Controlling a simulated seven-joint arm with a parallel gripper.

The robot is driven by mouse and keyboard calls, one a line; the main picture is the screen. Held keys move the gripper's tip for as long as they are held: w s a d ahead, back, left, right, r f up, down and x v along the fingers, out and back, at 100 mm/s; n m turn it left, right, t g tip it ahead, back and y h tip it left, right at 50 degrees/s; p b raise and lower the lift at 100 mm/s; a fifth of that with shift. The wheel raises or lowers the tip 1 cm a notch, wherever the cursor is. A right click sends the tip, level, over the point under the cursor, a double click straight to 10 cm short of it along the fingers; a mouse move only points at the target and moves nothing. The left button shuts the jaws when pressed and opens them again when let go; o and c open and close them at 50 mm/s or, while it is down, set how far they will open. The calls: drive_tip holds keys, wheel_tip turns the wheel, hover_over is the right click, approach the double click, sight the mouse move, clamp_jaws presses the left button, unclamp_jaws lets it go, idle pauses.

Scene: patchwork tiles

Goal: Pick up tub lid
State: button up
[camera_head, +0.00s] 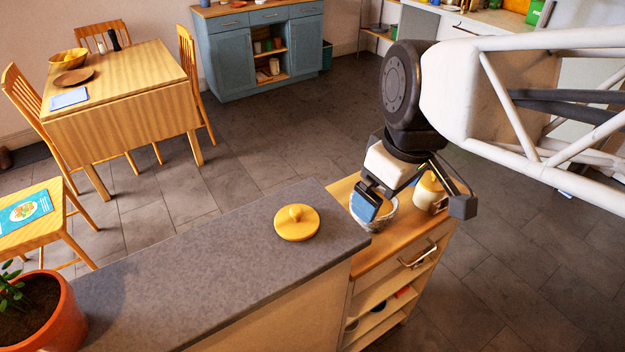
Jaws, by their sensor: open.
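The tub lid (297,224) is a round yellow disc with a small knob on top. It lies flat on the grey counter (220,262), near the counter's right end. My gripper (416,207) is open, its two dark fingers spread wide. It is to the right of the lid and apart from it, in front of the wooden cart in the picture. A yellowish tub or jar (428,192) shows between the fingers, partly hidden by them. I cannot tell how far above the cart the fingers are.
A pale bowl or basket (377,222) with something blue stands on the wooden cart (385,262) beside the counter. A potted plant (38,310) stands at the counter's left end. The counter around the lid is clear. A dining table (120,85) with chairs is farther back.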

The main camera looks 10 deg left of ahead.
sight(298, 210)
drive_tip(key=a+n, duration=0.2)
drive_tip(key=a, duration=0.2)
drive_tip(key=s+a+r+n, duration=0.1)
drive_tip(key=a+n, duration=0.1)
drive_tip(key=a, duration=0.2)
drive_tip(key=s+a+n+g, duration=0.1)
drive_tip(key=a+n, duration=0.2)
drive_tip(key=a, duration=0.1)
drive_tip(key=shift+a+r, duration=0.2)
drive_tip(key=shift+r, duration=0.15)
drive_tip(key=shift+a+f, duration=0.15)
drive_tip(key=shift+f, duration=1.15)
drive_tip(key=shift+a+f, duration=0.2)
drive_tip(key=shift+f, duration=1.1)
drive_tip(key=shift+a+f, duration=0.2)
drive_tip(key=shift+f, duration=1.1)
drive_tip(key=c, duration=0.8)
